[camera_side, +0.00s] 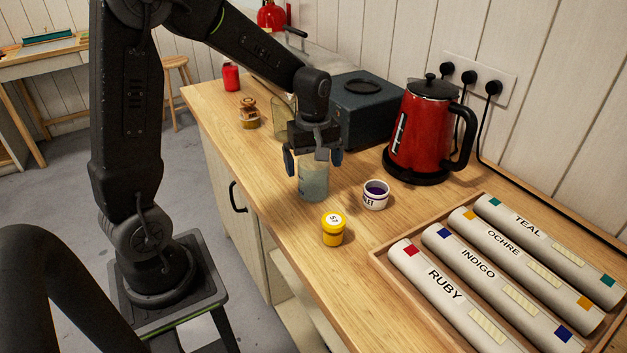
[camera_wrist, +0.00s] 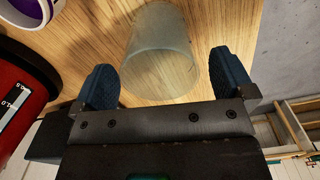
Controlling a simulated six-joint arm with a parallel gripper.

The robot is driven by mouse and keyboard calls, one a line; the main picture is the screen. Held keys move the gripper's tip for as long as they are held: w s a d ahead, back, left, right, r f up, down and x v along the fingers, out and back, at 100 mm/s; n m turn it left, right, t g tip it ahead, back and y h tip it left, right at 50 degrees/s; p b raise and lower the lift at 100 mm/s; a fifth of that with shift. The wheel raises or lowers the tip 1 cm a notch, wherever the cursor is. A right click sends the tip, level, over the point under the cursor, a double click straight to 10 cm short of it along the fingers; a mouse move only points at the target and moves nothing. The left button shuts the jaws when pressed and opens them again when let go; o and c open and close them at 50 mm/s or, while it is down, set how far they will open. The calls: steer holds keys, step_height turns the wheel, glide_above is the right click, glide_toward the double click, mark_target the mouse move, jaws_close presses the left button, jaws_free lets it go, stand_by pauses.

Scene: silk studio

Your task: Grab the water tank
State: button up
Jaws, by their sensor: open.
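The water tank (camera_side: 314,182) looks like a clear, slightly bluish cylinder standing upright on the wooden counter. My gripper (camera_side: 313,158) is right above it in the side view, pointing down, and hides the tank's top. In the wrist view the tank (camera_wrist: 160,55) shows between and a little beyond the two blue finger pads of my gripper (camera_wrist: 165,80). The fingers are open, with a gap on both sides of the tank. From these views I cannot tell how far the fingertips reach down past its rim.
A cork-topped jar (camera_side: 249,115) stands farther back.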

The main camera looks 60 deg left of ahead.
steer(key=shift+f, duration=1.6)
steer(key=shift+c, duration=0.2)
steer(key=c, duration=0.9)
